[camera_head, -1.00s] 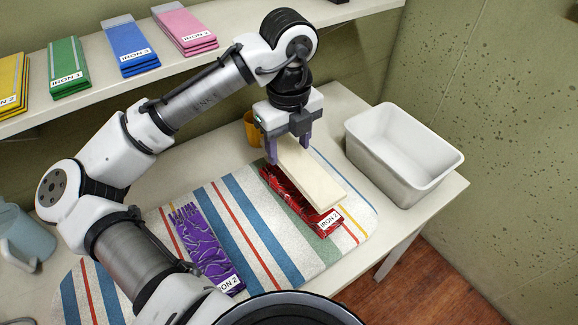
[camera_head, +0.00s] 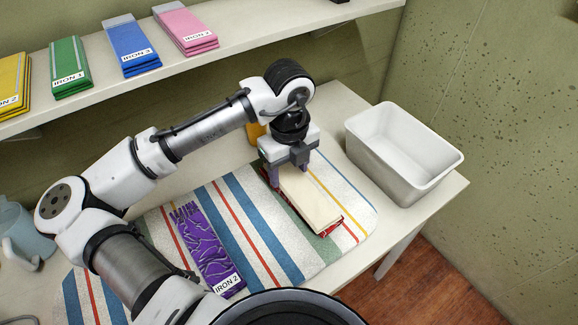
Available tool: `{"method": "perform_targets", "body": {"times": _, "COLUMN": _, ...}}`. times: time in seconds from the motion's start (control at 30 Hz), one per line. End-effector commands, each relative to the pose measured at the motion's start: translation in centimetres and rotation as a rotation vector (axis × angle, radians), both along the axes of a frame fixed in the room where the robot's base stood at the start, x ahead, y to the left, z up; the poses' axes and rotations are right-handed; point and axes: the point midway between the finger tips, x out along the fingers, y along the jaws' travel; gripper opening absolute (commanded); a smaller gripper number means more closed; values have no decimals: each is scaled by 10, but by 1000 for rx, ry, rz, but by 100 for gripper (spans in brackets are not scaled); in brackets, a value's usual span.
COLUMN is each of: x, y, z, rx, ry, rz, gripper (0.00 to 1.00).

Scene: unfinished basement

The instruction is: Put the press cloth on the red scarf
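The press cloth (camera_head: 308,200) is a cream, flat folded strip. It lies low over the red scarf (camera_head: 333,229), covering most of it; only red edges and part of a label show at the near end. My gripper (camera_head: 289,176) is at the far end of the cloth, pointing down, with one finger on each side of it. It appears shut on the cloth. The fingertips are partly hidden, and I cannot tell whether the cloth's full length touches the scarf.
A purple scarf (camera_head: 208,248) labelled IRON 2 lies left on the striped mat (camera_head: 250,225). A white bin (camera_head: 400,160) stands right, an orange cup (camera_head: 254,131) behind my gripper, a blue-grey jug (camera_head: 25,238) far left. Folded cloths (camera_head: 132,47) line the shelf above.

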Motion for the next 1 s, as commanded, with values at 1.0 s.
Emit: {"method": "perform_targets", "body": {"times": 1.0, "x": 1, "y": -1, "z": 96, "rx": -1, "ry": -2, "rz": -1, "gripper": 77}}
